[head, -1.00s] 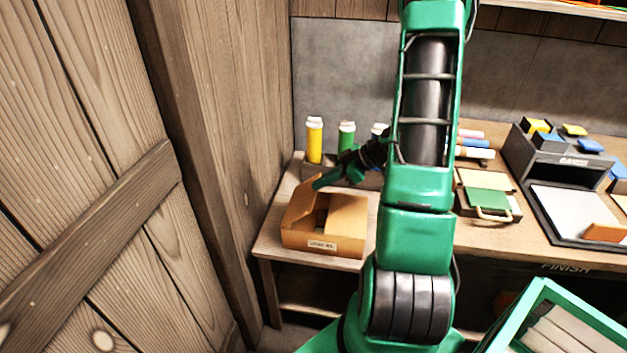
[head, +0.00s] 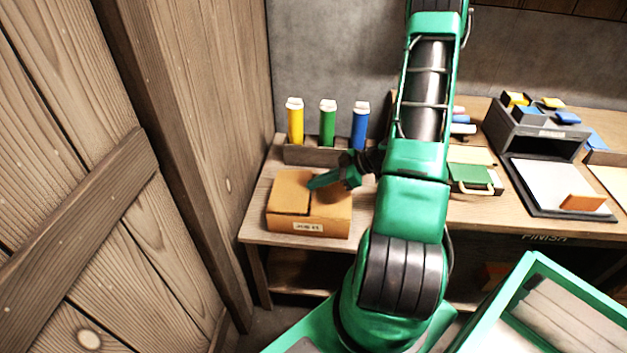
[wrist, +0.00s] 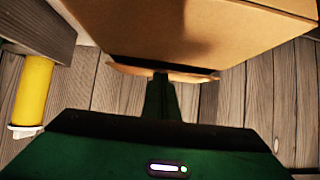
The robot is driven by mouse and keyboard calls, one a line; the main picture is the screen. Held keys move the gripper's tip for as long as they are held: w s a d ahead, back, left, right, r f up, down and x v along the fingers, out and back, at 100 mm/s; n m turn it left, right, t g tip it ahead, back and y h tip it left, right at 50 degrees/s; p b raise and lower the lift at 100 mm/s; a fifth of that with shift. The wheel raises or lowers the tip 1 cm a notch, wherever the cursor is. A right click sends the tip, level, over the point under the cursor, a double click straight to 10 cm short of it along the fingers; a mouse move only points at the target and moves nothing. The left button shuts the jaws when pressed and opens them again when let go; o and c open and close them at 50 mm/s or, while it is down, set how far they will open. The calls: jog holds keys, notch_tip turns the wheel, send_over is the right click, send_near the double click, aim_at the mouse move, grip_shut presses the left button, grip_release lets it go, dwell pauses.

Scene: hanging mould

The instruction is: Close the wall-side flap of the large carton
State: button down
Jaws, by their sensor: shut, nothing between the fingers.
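The large carton (head: 308,226) is a brown cardboard box with a white label on its front, at the left end of the bench. Its left flap (head: 289,188), on the side of the wooden wall, lies down over the top, nearly flat. The right part of the top (head: 332,204) also looks covered, with a dark seam between the two. My green gripper (head: 316,183) is shut and empty, its tip at the carton's top by the flap's edge. In the wrist view the carton (wrist: 200,30) fills the top, and the finger tip (wrist: 160,80) meets a thin cardboard edge; contact is unclear.
Yellow (head: 295,122), green (head: 328,123) and blue (head: 360,126) tubes stand in a rack behind the carton. The wooden wall (head: 190,110) is close on the left. A green-lidded box (head: 470,177) and a grey tray (head: 560,187) lie to the right.

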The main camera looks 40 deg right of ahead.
jog(key=shift+w+a+f, duration=0.1)
dwell(0.6)
jog(key=shift+w+a+f, duration=0.15)
jog(key=shift+w+a, duration=0.3)
jog(key=v, duration=1)
jog(key=shift+s+d, duration=0.15)
jog(key=shift+s, duration=0.05)
jog(key=a+g, duration=0.1)
jog(key=w+a+f+n+g, duration=0.1)
jog(key=g, duration=0.1)
jog(key=shift+w+a+f+g+h, duration=0.2)
jog(key=shift+a+g+h, duration=0.1)
jog(key=shift+a+h, duration=0.1)
jog(key=shift+w+a+g+h, duration=0.4)
jog(key=shift+a+g+h, duration=0.2)
jog(key=shift+g, duration=0.4)
notch_tip(320, 180, up, 4)
jog(key=w+a+g+h, duration=0.2)
jog(key=w+g+h, duration=0.1)
jog(key=m+h, duration=0.1)
jog(key=h, duration=0.2)
send_near(307, 190)
jog(key=f, duration=0.7)
jog(key=shift+s+d, duration=0.1)
jog(key=shift+s, duration=0.25)
